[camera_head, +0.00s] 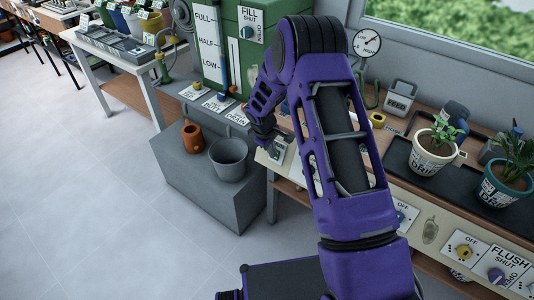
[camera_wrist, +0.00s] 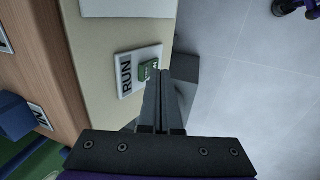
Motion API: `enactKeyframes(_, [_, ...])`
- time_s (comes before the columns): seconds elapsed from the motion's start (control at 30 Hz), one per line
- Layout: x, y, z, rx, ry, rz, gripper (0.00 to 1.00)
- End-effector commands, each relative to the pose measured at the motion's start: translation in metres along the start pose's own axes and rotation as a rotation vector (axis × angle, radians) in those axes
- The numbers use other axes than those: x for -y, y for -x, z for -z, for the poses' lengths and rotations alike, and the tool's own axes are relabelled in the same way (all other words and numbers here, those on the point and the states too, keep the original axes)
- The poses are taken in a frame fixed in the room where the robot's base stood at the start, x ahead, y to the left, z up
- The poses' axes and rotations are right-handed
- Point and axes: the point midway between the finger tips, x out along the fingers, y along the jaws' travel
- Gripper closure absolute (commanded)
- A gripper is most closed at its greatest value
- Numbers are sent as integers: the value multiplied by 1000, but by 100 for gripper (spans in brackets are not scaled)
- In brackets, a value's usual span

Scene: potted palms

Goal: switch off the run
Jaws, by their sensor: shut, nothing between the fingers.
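The RUN switch plate (camera_wrist: 126,78) is white with black lettering and is fixed to a cream panel in the wrist view. A green rocker (camera_wrist: 148,71) with small pale lettering sits on it; I cannot read its position for sure. My gripper (camera_wrist: 164,74) is shut and empty, its fingertips just beside the green rocker. I cannot tell whether they touch it. In the head view my gripper (camera_head: 262,137) is at the left end of the cream panel, and my arm hides part of the bench behind it.
Two potted plants, one in a white pot (camera_head: 432,157), stand on a tray at right. A FLUSH knob (camera_head: 496,277) is on the front panel. The floor at left is clear.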

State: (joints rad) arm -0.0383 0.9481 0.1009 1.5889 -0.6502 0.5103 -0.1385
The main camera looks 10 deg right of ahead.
Motion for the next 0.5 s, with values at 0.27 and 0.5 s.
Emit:
enactKeyframes(0.27, [-6, -2, 0, -1, 0, 0, 100])
enactKeyframes(0.5, [-11, -6, 0, -1, -2, -1, 100])
